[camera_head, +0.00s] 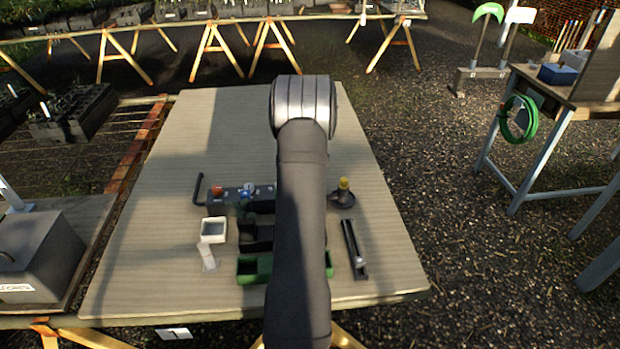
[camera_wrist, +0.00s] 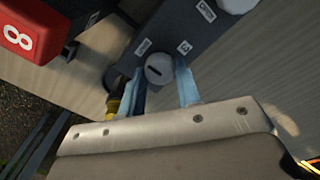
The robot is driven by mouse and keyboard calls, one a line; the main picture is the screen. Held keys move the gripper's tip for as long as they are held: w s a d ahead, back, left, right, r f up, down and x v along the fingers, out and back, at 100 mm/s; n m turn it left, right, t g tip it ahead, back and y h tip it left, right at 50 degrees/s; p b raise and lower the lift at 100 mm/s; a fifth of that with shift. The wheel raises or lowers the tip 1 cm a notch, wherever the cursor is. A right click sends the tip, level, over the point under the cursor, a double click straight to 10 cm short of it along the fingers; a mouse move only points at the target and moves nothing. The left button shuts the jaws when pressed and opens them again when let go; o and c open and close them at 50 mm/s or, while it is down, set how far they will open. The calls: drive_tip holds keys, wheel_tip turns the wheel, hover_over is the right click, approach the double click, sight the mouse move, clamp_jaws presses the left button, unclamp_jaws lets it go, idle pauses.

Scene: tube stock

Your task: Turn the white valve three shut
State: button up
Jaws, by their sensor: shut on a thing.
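A round pale grey-white valve knob (camera_wrist: 159,70) with a dark slot sits at the end of a dark valve block (camera_wrist: 185,25) in the wrist view. The slot lies roughly crosswise. My gripper (camera_wrist: 161,76) has its two bluish fingers on either side of this knob, closed on it. Small white labels sit on the block beside the knob; one seems to read 3. A second white knob (camera_wrist: 238,4) is partly cut off at the top edge. In the head view, the valve block (camera_head: 232,200) shows left of my arm, which hides my gripper and part of the block.
A red piece marked 8 (camera_wrist: 30,32) is near the wrist view's upper left. In the head view, a white square container (camera_head: 213,229), a green tray (camera_head: 247,272), a yellow-topped item (camera_head: 344,186) and a dark rail (camera_head: 355,250) stand nearby. The table's far part (camera_head: 220,120) is clear.

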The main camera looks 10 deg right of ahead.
drive_tip(key=o, duration=1)
drive_tip(key=shift+c, duration=0.2)
wheel_tip(320, 180, up, 18)
drive_tip(key=shift+f, duration=0.25)
wheel_tip(320, 180, down, 18)
drive_tip(key=shift+r, duration=0.2)
drive_tip(key=shift+r, duration=0.1)
